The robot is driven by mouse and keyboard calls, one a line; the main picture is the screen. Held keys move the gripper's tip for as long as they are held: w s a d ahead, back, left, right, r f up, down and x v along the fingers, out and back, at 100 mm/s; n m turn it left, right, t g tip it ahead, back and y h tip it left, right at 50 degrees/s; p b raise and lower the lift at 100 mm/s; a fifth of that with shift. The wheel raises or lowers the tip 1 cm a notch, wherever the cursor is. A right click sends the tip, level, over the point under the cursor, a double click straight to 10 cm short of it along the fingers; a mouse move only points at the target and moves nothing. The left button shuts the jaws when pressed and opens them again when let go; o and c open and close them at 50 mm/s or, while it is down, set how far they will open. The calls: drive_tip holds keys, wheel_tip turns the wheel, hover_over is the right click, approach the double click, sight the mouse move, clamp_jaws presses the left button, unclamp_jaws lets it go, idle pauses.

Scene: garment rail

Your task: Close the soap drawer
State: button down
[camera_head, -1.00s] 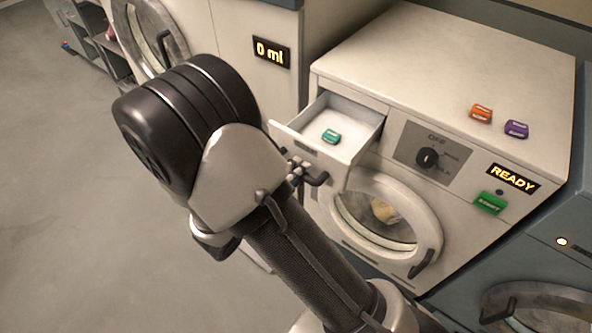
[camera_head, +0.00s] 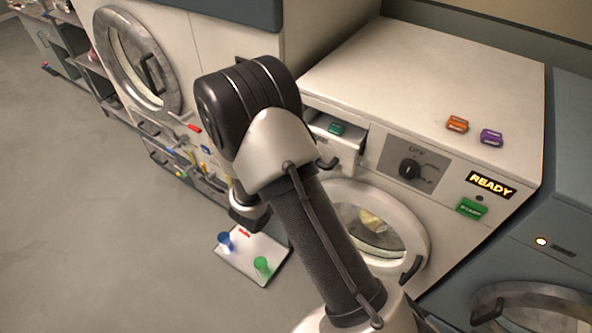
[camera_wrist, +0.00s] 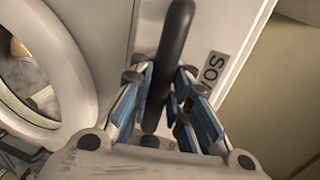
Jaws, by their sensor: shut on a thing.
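The soap drawer (camera_head: 345,146) of the white washing machine (camera_head: 440,70) stands partly open, with a teal soap packet (camera_head: 337,128) inside. Its dark bar handle (camera_head: 328,163) shows just right of my arm, which covers part of the drawer. In the wrist view, my gripper (camera_wrist: 166,92) has its blue-padded fingers around the dark handle (camera_wrist: 176,40) and is shut on it. The drawer front with lettering (camera_wrist: 216,66) lies behind the handle. My gripper is hidden behind my arm in the head view.
An orange packet (camera_head: 457,124) and a purple packet (camera_head: 491,137) lie on the washer top. The round washer door (camera_head: 415,215) is below the drawer. A white tray (camera_head: 240,262) with blue and green cups is at lower left. Open floor (camera_head: 90,220) lies left.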

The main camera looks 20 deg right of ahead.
drive_tip(key=w+d, duration=0.1)
drive_tip(key=d, duration=0.1)
drive_tip(key=w+d, duration=0.3)
drive_tip(key=d, duration=0.1)
drive_tip(key=shift+w+r, duration=0.15)
drive_tip(key=shift+w, duration=0.05)
drive_tip(key=c, duration=1.5)
unclamp_jaws()
drive_tip(key=shift+a, duration=0.1)
drive_tip(key=shift+c, duration=0.2)
drive_tip(key=shift+s, duration=0.1)
drive_tip(key=v, duration=1.2)
